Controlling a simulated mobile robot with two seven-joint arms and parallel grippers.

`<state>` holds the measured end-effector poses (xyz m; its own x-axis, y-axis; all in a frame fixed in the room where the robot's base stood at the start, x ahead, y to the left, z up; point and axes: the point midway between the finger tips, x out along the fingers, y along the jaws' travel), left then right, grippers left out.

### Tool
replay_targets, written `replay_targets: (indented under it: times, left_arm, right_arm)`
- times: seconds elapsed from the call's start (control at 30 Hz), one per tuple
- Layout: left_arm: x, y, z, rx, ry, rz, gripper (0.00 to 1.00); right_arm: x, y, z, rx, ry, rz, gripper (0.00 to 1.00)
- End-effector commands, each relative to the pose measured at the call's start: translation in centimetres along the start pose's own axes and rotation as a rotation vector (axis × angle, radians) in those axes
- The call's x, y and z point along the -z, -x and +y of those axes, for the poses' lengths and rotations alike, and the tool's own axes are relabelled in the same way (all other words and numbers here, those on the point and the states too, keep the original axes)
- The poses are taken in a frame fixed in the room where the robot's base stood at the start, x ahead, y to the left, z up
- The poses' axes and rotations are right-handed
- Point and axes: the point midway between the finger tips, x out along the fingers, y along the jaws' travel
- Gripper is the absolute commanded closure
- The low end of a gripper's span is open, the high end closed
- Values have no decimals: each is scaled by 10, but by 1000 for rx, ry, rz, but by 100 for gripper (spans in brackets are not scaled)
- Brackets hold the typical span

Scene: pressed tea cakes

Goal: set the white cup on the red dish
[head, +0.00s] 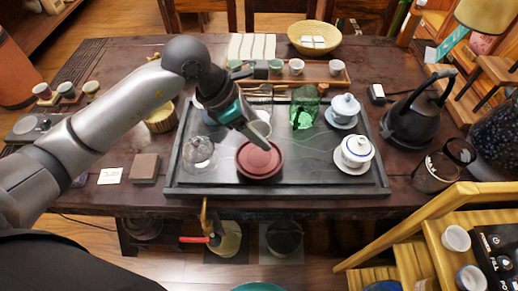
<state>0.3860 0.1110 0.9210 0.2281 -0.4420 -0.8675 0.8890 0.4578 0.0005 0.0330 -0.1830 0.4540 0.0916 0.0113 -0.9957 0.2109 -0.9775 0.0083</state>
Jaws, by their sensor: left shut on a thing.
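The red dish (260,174) is round and brownish red. It sits on the dark tea tray, front of centre. My left gripper (262,143) reaches in from the upper left, with its fingers pointing down at the far side of the dish. My right gripper is not in view.
A black kettle (412,118) stands right of the tray. A brown box (145,168) lies left.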

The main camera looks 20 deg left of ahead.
Motion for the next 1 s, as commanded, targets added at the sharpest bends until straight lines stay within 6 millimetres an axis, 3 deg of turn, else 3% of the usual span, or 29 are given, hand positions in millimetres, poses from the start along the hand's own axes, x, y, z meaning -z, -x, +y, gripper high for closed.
replay_targets:
  times: [0.3, 0.5, 0.9, 0.93, 1.0]
  left_arm:
    - [15, -26, 0, 2, 2, -1, 91]
    - [30, -52, 0, 2, 2, -1, 91]
    - [32, -57, 0, -1, -1, -1, 91]
    - [32, -56, 0, -1, 0, -1, 35]
    - [32, -56, 0, -1, 0, -1, 27]
  right_arm:
    - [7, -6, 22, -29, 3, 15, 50]
    - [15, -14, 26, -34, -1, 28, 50]
    - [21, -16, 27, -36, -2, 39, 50]
    - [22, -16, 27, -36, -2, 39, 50]
    - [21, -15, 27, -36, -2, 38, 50]
